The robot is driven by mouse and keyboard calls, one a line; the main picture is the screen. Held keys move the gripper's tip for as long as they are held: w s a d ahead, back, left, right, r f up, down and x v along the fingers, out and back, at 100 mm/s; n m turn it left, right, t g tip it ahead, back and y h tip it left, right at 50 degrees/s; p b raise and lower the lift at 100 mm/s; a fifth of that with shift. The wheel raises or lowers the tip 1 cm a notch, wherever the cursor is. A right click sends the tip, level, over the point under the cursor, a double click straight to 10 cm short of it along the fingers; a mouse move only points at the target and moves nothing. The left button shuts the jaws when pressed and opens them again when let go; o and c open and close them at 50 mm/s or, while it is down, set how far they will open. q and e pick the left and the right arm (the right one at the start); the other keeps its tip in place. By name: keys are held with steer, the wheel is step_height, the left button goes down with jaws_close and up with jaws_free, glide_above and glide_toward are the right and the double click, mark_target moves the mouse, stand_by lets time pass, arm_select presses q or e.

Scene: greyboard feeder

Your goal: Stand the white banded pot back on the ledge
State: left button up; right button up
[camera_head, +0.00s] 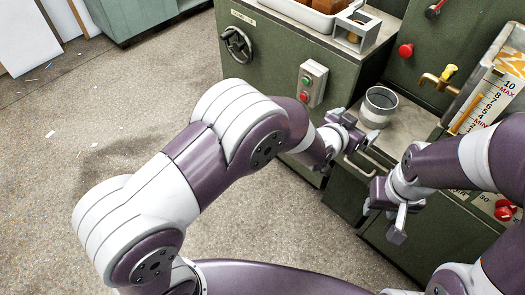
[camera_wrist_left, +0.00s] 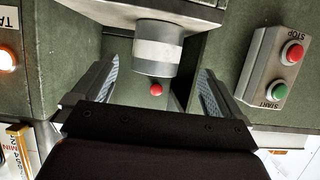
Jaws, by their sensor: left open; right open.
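The white banded pot (camera_head: 378,107), pale with a grey band and open at the top, stands upright on the grey ledge (camera_head: 408,122) of the green machine. In the left wrist view, which looks upside down, the pot (camera_wrist_left: 156,48) shows beyond and between my left fingers, with its base at the ledge (camera_wrist_left: 105,12). My left gripper (camera_head: 356,131) is open and empty, close in front of the pot; I see no clear contact. My right gripper (camera_head: 384,219) is open and empty, lower and nearer, away from the pot.
A start/stop button box (camera_head: 313,83) and a handwheel (camera_head: 236,44) are on the machine's front. A brass tap (camera_head: 438,83) and a level gauge (camera_head: 489,100) stand right of the pot. A white tray (camera_head: 300,14) sits above. The floor at left is mostly clear.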

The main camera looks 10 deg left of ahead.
arm_select(q)
steer(key=s+a+n+g+y, duration=0.25)
steer(key=s+a, duration=0.25)
steer(key=a, duration=0.8)
steer(key=s+a+n+g+y, duration=0.2)
steer(key=s+a+g+y, duration=0.3)
steer(key=a, duration=0.7)
steer(key=s+a+n+g, duration=0.2)
steer(key=s+a, duration=0.3)
steer(key=s, duration=0.6)
steer(key=shift+s+a+f, duration=0.15)
steer(key=shift+s+a, duration=0.25)
